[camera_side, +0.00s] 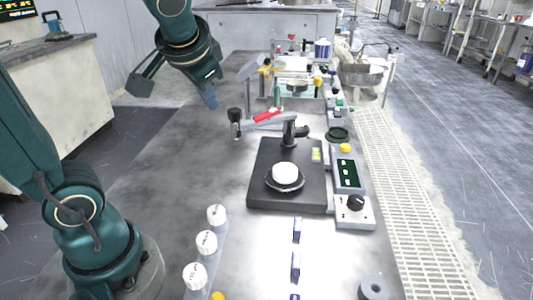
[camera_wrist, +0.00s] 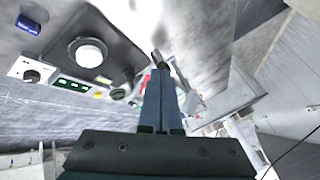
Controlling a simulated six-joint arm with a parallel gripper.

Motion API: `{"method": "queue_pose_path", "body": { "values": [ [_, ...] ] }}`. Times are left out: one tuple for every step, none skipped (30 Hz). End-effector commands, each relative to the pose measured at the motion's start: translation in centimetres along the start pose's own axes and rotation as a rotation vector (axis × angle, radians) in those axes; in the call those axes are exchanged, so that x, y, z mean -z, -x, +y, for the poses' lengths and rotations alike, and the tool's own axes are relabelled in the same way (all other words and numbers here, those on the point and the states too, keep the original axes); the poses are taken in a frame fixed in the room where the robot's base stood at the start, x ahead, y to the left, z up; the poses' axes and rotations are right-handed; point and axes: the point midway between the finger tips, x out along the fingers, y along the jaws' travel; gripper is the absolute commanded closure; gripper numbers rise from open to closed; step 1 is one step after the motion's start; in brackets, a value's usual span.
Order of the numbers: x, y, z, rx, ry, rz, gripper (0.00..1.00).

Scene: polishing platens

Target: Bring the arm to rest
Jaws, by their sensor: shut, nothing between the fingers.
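My gripper (camera_side: 211,101) hangs above the back left part of the grey metal bench (camera_side: 165,165) in the side view. Its fingers point down and are shut with nothing between them. In the wrist view the closed fingers (camera_wrist: 160,92) reach up the middle of the picture. The gripper is apart from the polishing machine (camera_side: 255,190), to its left and behind it. A white round piece (camera_side: 285,172) sits on the machine's dark platen; it also shows in the wrist view (camera_wrist: 89,54).
Three white numbered pucks (camera_side: 206,242) stand in a row at the bench front. Several blue blocks (camera_side: 296,262) lie right of them. A control box with a black knob (camera_side: 354,210) stands beside the machine. A swing arm with a red part (camera_side: 268,116) is near my gripper. The bench's left side is clear.

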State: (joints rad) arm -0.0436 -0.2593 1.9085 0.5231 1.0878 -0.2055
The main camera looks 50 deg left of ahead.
Motion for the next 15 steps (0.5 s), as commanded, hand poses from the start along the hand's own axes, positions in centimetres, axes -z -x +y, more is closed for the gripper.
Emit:
{"method": "queue_pose_path", "body": {
  "values": [
    [0.0, 0.5, -0.1, -0.001, 0.001, 0.004, 1.00],
    [-0.1, 0.8, -0.2, -0.001, 0.001, 0.003, 1.00],
    [-0.1, 1.0, -0.2, -0.001, 0.001, 0.005, 1.00],
    [-0.1, 1.2, -0.3, -0.001, 0.002, 0.009, 1.00],
    [-0.1, 1.5, -0.4, -0.002, 0.005, 0.015, 1.00],
    [-0.3, 1.9, -0.5, -0.003, 0.008, 0.025, 1.00],
    [-0.7, 2.1, -0.3, -0.011, 0.012, 0.027, 1.00],
    [-1.2, 2.3, -0.1, -0.026, 0.015, 0.030, 1.00],
    [-2.0, 2.6, 0.6, -0.056, 0.019, 0.035, 1.00],
    [-2.8, 2.7, 1.3, -0.085, 0.020, 0.039, 1.00],
    [-3.6, 2.9, 2.1, -0.119, 0.021, 0.040, 1.00],
    [-4.7, 3.0, 3.2, -0.168, 0.019, 0.044, 1.00],
    [-5.4, 3.1, 4.1, -0.204, 0.020, 0.045, 1.00],
    [-6.2, 3.2, 5.0, -0.239, 0.020, 0.047, 1.00],
    [-7.0, 3.3, 6.1, -0.285, 0.021, 0.049, 1.00]
  ]
}}
